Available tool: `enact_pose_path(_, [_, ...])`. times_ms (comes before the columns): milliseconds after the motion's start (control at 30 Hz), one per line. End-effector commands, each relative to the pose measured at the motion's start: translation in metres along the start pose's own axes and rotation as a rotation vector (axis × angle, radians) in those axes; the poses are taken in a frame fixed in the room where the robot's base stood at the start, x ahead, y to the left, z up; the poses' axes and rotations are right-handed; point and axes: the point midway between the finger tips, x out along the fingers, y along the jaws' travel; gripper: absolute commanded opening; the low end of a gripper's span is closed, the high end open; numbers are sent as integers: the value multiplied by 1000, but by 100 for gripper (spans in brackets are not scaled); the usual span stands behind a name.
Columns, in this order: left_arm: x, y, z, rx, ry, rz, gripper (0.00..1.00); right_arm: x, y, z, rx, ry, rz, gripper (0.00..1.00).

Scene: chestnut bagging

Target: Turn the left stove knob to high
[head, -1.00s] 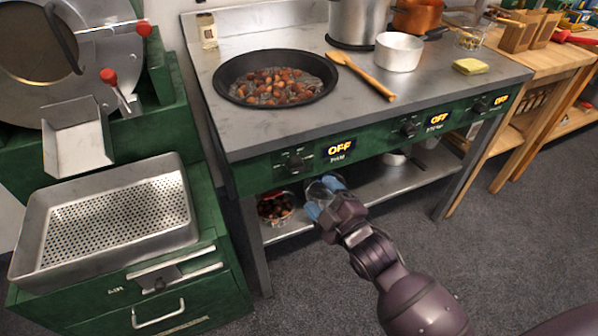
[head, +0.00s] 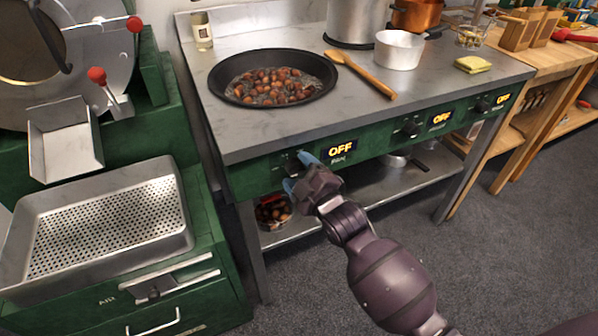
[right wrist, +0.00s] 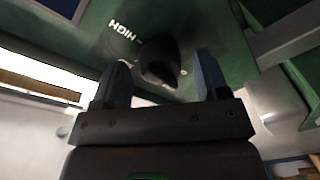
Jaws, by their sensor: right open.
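The left stove knob (head: 292,168) is a dark knob on the green front panel, left of a display reading OFF (head: 340,150). In the right wrist view the knob (right wrist: 160,62) lies between and just beyond my finger tips, with the word HIGH (right wrist: 124,32) beside it. My right gripper (head: 298,172) has blue fingers, open, one on either side of the knob; I cannot tell whether they touch it. In the right wrist view the gripper (right wrist: 162,75) shows its fingers spread apart. My left gripper is not in view.
A black pan of chestnuts (head: 247,98) sits on the stove top (head: 300,125). A wooden spoon (head: 362,75), white pot (head: 399,50) and sponge (head: 474,64) lie further right. A perforated tray (head: 178,238) stands at left. Open floor lies in front.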

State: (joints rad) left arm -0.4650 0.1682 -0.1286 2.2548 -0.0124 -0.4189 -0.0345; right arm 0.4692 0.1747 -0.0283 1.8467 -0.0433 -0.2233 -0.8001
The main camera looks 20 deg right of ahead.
Motion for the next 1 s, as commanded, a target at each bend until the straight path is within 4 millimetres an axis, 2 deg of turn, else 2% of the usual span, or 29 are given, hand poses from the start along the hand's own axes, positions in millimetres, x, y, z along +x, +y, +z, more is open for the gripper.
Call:
enact_pose_path(133, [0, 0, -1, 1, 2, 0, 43, 0, 0, 0, 0, 0, 0, 68])
enact_pose_path(467, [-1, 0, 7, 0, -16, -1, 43, 0, 0, 0, 0, 0, 0, 19])
enact_pose_path(767, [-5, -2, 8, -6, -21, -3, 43, 0, 1, -1, 39, 4, 6, 19])
enact_pose_path(1000, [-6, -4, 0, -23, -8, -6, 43, 0, 3, -2, 176, 14, 21, 19])
